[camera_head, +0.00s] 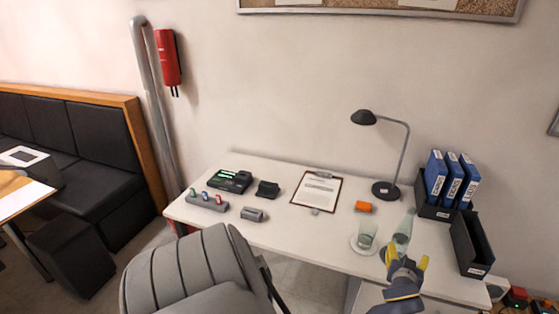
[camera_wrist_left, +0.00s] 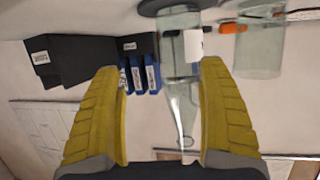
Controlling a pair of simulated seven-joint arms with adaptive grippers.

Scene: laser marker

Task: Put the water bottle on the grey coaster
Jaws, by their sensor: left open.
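The water bottle (camera_head: 403,230) is clear, pale green glass and stands near the right part of the white desk. In the left wrist view it (camera_wrist_left: 181,85) appears upside down, its narrow neck between my finger pads. My left gripper (camera_head: 406,262) is in front of the bottle in the head view; its yellow fingers (camera_wrist_left: 163,120) are open, one on each side of the neck. A pale round coaster (camera_head: 353,248) lies left of the bottle, under a clear glass (camera_head: 366,235); its exact shade is unclear. My right gripper is not in view.
The glass (camera_wrist_left: 260,50) is near the bottle. Blue binders (camera_head: 452,180) and a black file box (camera_head: 470,245) are right. A chair (camera_head: 195,275) blocks the left front.

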